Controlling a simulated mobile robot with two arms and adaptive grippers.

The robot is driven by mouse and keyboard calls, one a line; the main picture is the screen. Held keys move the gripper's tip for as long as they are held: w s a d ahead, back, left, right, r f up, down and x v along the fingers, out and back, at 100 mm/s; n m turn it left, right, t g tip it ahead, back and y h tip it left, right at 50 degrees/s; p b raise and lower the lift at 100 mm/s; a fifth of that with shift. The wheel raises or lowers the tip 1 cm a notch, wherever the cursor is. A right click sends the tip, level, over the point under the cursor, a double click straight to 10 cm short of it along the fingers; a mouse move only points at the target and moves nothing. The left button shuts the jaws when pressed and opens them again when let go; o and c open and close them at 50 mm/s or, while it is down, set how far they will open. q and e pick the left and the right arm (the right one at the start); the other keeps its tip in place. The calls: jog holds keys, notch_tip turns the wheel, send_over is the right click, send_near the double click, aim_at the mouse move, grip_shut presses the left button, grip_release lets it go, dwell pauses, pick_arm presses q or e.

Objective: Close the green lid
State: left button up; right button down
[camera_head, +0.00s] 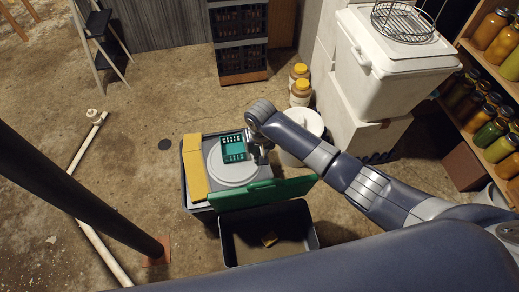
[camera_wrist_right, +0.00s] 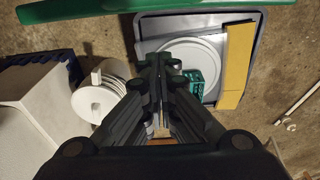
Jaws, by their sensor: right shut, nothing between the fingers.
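The green lid (camera_head: 262,193) is a long flat panel. In the head view it stands raised, seen nearly edge-on, between a dark open bin (camera_head: 312,236) in front and a grey-topped container (camera_head: 200,206) behind; which one it is hinged to I cannot tell. In the right wrist view the lid (camera_wrist_right: 75,16) crosses the top edge. My right gripper (camera_head: 263,158) is shut and empty, above the container side of the lid and apart from it as far as I can see. Its dark fingers (camera_wrist_right: 157,75) meet in the right wrist view. My left gripper is not in view.
On the container are a round white disc (camera_head: 232,178), a small green basket (camera_head: 233,148) and a yellow board (camera_head: 194,168). A small yellow piece (camera_head: 269,239) lies in the bin. White bucket (camera_head: 309,120), jars (camera_head: 300,92) and cooler (camera_head: 380,75) stand behind. A white pipe (camera_head: 100,252) lies left.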

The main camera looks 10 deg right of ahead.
jog(key=s+f, duration=0.1)
jog(key=s, duration=0.1)
jog(key=s+f+p, duration=0.1)
jog(key=shift+s+f, duration=0.3)
jog(key=shift+s, duration=0.05)
